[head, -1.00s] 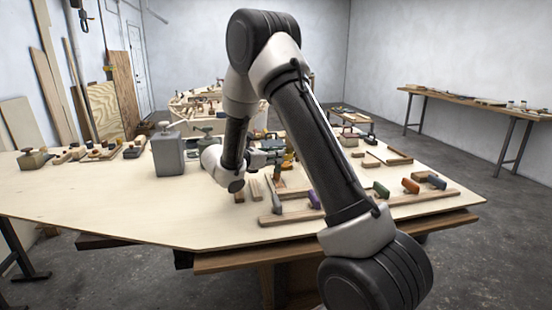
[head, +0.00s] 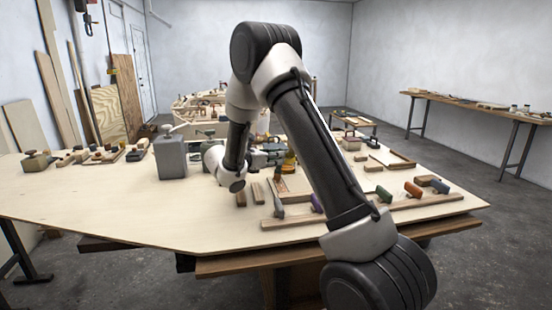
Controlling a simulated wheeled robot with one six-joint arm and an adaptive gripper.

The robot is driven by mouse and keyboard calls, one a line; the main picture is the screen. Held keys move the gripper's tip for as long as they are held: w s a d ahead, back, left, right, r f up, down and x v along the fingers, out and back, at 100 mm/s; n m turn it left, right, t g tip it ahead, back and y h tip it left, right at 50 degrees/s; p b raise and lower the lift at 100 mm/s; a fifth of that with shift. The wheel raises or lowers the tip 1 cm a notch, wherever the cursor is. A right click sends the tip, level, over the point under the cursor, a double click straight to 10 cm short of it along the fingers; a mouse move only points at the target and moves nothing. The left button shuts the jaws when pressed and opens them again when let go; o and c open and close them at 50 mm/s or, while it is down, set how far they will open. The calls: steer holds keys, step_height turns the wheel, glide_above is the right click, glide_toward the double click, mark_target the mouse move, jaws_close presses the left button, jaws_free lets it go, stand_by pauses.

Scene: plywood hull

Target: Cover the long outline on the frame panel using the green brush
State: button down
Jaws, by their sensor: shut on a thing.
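My gripper (head: 268,158) is beyond my wrist, low over the middle of the plywood table. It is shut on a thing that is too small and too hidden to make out. A flat panel (head: 297,184) with a wooden edge lies just below and right of it, partly behind my arm. I cannot make out a long outline on it. A green-handled tool (head: 384,194) rests on a wooden rail at the front right, well apart from my gripper; I cannot tell whether it is a brush.
A grey canister (head: 170,157) stands left of my wrist. An amber item (head: 290,162) is close to my gripper. The table's front left (head: 120,205) is clear.

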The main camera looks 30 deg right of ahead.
steer(key=shift+s+a, duration=0.2)
steer(key=shift+s, duration=0.6)
steer(key=shift+s, duration=0.15)
steer(key=shift+s+a+f, duration=0.1)
steer(key=shift+s+a, duration=0.05)
steer(key=shift+s, duration=0.35)
steer(key=shift+s+a, duration=0.15)
steer(key=shift+s, duration=0.3)
steer(key=shift+s, duration=0.1)
steer(key=shift+s+a, duration=0.3)
steer(key=shift+s, duration=0.6)
steer(key=shift+s+a, duration=0.25)
steer(key=shift+s, duration=0.7)
steer(key=shift+s+a, duration=0.3)
steer(key=shift+s, duration=0.6)
step_height(320, 180, up, 6)
